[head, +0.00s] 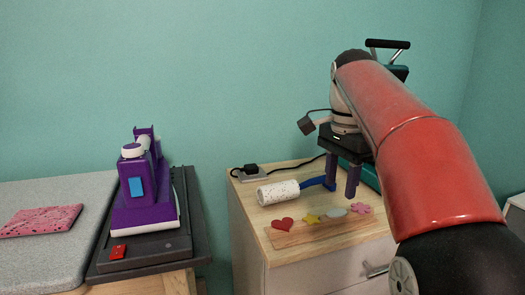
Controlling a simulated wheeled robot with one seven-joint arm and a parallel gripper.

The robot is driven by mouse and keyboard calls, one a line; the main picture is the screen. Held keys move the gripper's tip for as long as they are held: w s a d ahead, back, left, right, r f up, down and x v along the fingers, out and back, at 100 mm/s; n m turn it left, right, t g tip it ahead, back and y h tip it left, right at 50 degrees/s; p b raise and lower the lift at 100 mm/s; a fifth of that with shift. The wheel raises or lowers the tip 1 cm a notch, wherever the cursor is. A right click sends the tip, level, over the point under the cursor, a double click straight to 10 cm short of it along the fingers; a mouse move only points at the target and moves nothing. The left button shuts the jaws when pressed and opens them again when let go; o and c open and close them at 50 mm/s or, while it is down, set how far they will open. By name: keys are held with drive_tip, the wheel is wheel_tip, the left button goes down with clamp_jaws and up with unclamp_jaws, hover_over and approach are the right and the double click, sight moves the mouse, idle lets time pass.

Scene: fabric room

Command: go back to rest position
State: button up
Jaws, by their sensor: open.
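My gripper (342,190) hangs down at the end of my red arm, above the back part of the wooden cabinet top (277,255). Its two dark purple fingers are apart, and I see nothing held between them. A lint roller (278,193) with a white speckled head and a blue handle lies on the cabinet top to the left of the fingers. The handle's end is close to the left finger; I cannot tell whether they touch.
A board on the cabinet bears a red heart (283,224), a yellow star (312,219), a pale oval and a pink flower (361,208). A plugged socket (252,173) is behind. A teal case (367,175) is partly hidden. At left stands a purple machine (145,190).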

drive_tip(key=s+f+n+t, duration=0.5)
drive_tip(key=s+f+n, duration=0.7)
drive_tip(key=s+f, duration=0.7)
drive_tip(key=shift+s+n, duration=0.3)
drive_tip(key=shift+s, duration=0.8)
drive_tip(key=shift+a+r, duration=0.1)
